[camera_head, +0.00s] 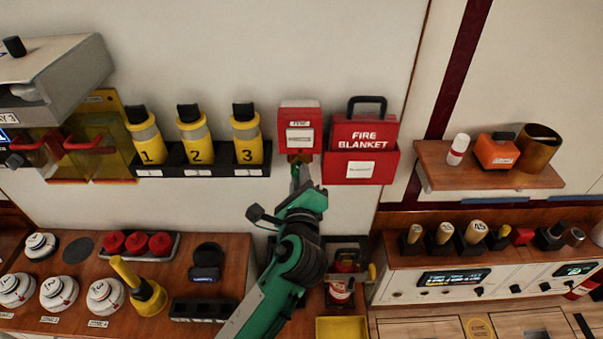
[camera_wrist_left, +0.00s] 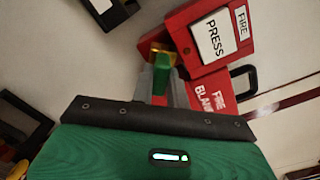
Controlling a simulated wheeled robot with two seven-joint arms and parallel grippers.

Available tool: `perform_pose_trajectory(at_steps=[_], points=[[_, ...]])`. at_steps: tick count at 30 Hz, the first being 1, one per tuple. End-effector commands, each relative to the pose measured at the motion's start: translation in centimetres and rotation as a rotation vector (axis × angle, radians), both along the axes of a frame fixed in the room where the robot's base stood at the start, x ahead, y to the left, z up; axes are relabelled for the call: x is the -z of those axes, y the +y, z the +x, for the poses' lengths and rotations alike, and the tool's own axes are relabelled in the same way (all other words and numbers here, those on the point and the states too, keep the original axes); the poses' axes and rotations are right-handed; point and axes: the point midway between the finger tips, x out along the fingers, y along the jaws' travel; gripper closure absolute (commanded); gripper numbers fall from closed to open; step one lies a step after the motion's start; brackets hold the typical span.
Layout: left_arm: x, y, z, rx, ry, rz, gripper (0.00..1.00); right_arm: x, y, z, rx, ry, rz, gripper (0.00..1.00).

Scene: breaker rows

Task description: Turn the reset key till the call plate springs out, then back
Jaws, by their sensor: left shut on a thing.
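The red call point (camera_head: 300,116) is on the wall left of the fire blanket box. It also shows in the wrist view (camera_wrist_left: 181,37). Its white call plate (camera_wrist_left: 213,36) reads PRESS; I cannot tell whether it sits flush or stands out. The reset key (camera_wrist_left: 164,66), green with brass-coloured metal around it, is at the underside of the call point. My left gripper (camera_head: 299,168) reaches up from below, its grey fingers (camera_wrist_left: 160,88) shut on the key and hiding part of it. My right gripper is not in view.
The fire blanket box (camera_head: 345,166) is close on the right. A black rack with yellow bottles (camera_head: 247,135) is close on the left. Below are a wooden counter with detectors (camera_head: 105,297) and a yellow bin (camera_head: 342,328). A small shelf (camera_head: 430,167) is at right.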

Motion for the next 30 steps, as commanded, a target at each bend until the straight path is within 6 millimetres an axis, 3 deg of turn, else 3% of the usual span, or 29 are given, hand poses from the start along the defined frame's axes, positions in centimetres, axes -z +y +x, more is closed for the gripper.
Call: perform_pose_trajectory(at_steps=[30], points=[[0.4, 0.1, 0.0, -0.005, 0.003, -0.617, 1.0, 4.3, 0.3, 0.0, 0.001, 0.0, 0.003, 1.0]])
